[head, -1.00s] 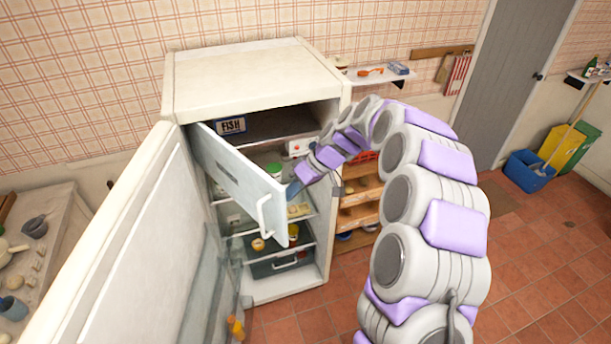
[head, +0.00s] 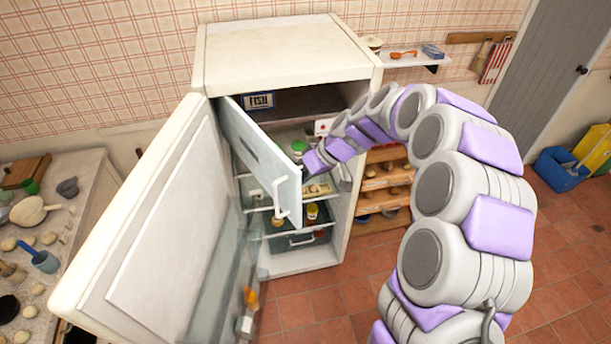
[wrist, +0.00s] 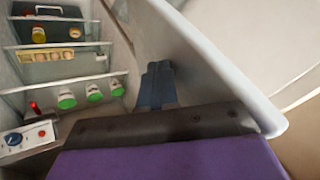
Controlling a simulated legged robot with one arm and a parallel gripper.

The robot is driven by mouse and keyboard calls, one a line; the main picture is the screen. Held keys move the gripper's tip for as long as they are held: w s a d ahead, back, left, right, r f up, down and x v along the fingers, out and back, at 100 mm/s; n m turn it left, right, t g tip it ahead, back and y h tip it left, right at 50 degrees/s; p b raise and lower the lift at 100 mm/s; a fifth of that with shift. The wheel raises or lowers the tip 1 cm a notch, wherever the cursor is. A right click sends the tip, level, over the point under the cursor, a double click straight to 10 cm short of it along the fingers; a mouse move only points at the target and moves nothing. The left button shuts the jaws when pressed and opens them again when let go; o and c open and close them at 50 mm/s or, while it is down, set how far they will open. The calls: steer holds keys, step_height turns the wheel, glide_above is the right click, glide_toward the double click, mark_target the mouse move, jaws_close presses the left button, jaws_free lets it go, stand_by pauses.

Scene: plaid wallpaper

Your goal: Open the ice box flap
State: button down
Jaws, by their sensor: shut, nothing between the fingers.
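The fridge (head: 287,58) stands against the wall with its main door (head: 150,215) open to the left. The ice box flap (head: 258,155) at the top of the compartment is swung outward, with its white handle (head: 280,203) at the free edge. A box marked FISH (head: 259,101) sits in the ice box behind it. My gripper (wrist: 156,85) is shut and empty, close to the inner side of the flap (wrist: 205,60) in the wrist view. I cannot tell whether they touch. In the head view the flap hides most of my gripper (head: 300,165).
A wooden rack (head: 385,185) stands right of the fridge, and a cluttered counter (head: 75,225) stands at left. Tiled floor (head: 315,312) is clear in front.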

steer(key=s+a+m+b, duration=0.1)
steer(key=s+a+b, duration=0.1)
steer(key=s+a, duration=0.4)
steer(key=shift+s+a+t, duration=0.15)
steer(key=shift+a+t, duration=0.25)
steer(key=shift+a, duration=0.55)
steer(key=shift+d, duration=0.1)
